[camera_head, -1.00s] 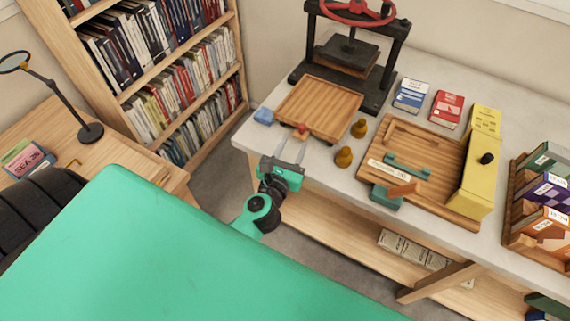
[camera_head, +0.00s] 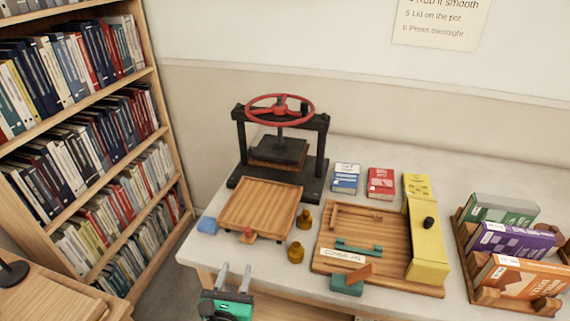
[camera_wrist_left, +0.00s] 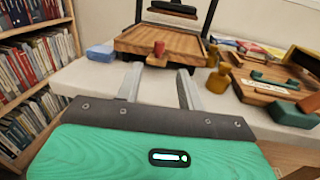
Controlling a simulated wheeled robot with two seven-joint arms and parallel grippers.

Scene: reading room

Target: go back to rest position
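My left gripper (camera_head: 233,279) is in front of the near left edge of the white table (camera_head: 190,254), with nothing between its fingers. Its two grey fingers stand apart in the left wrist view (camera_wrist_left: 158,86), pointing at the table. A wooden tray (camera_head: 259,207) with a red knob lies past the fingertips, apart from them. My right gripper is not in view.
A black press (camera_head: 279,150) with a red wheel stands behind the tray. A blue block (camera_head: 207,225) and brass knobs (camera_head: 296,252) flank the tray. A wooden board (camera_head: 375,244), a yellow box (camera_head: 427,254) and a book rack (camera_head: 481,293) stand to the right. A bookcase (camera_head: 157,109) is at left.

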